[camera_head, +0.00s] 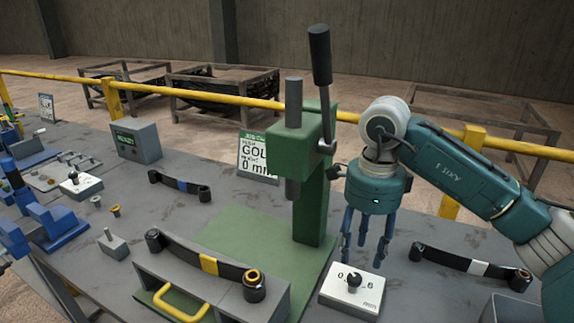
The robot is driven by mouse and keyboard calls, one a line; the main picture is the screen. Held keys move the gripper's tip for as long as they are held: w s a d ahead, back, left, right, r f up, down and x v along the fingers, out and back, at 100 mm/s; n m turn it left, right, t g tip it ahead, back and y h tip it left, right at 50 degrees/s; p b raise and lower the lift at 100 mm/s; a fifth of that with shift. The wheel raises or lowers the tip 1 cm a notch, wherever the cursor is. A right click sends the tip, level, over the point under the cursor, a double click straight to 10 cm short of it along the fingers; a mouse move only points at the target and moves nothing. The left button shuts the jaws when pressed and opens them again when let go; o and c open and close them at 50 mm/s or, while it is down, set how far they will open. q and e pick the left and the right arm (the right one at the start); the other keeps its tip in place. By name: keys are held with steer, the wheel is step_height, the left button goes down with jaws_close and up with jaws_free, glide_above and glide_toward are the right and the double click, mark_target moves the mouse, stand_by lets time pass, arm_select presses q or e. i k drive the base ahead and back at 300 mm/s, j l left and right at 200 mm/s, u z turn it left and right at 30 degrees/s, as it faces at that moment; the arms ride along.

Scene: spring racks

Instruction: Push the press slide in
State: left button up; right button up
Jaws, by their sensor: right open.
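The press slide (190,276) is a grey sliding block with a yellow handle (178,303) on its front. It sticks out toward the front from the green press base (240,228). A dark leaf spring with a yellow band (208,264) lies across it, with a bushing at its right end. The green press (312,190) stands behind with its grey ram (293,150) above the base and its black-handled lever raised. My right gripper (367,250) is open and empty, fingers pointing down, to the right of the press column and above the dial box.
A white dial box (352,290) stands right of the slide. Leaf springs with a white band (470,264) and a blue band (180,186) lie on the table. A sign (257,157) stands behind the press. Blue fixtures (50,220) fill the left side.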

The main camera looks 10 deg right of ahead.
mark_target(226, 297)
steer(key=k+j, duration=0.5)
steer(key=k, duration=0.15)
steer(key=k+j, duration=0.5)
steer(key=k, duration=0.2)
